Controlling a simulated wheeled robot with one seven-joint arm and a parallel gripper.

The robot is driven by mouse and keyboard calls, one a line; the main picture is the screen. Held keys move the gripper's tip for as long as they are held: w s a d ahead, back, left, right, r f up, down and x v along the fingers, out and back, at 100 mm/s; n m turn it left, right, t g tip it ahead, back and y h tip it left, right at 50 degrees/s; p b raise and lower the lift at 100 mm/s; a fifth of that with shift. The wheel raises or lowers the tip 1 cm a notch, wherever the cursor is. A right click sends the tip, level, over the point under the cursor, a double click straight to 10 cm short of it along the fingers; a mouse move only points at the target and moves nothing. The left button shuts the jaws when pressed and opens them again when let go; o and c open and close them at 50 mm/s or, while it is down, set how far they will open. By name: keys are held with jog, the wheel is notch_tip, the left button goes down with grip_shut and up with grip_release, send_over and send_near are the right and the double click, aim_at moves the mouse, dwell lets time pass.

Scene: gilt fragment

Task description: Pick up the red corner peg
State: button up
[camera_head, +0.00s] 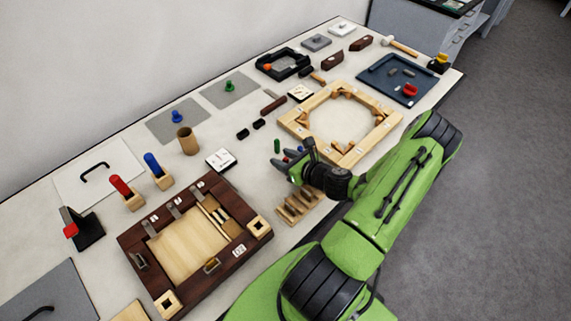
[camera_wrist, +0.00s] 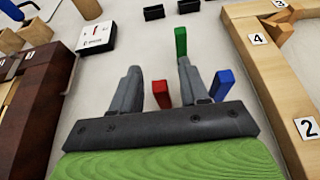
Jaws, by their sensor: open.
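The red corner peg (camera_wrist: 161,93) shows in the wrist view as a small upright red block between the two fingers of my gripper (camera_wrist: 158,67). The fingers are apart, with bare table showing around the peg. A green peg (camera_wrist: 181,41) stands beyond the right fingertip, and a blue peg (camera_wrist: 222,84) stands just right of the right finger. In the head view my gripper (camera_head: 283,158) is low over the table near the green peg (camera_head: 277,146). I cannot make out the red peg there; the gripper seems to hide it.
A light wooden frame with numbered tags (camera_head: 290,122) lies to the right, and a dark wooden box (camera_head: 128,238) to the left. A stepped wooden block (camera_head: 288,214) is close below my gripper. A white card (camera_head: 221,160) and small black blocks (camera_head: 243,134) lie nearby.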

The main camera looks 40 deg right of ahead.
jog(key=shift+s, duration=0.15)
jog(key=shift+c, duration=0.7)
grip_shut()
jog(key=shift+r, duration=0.2)
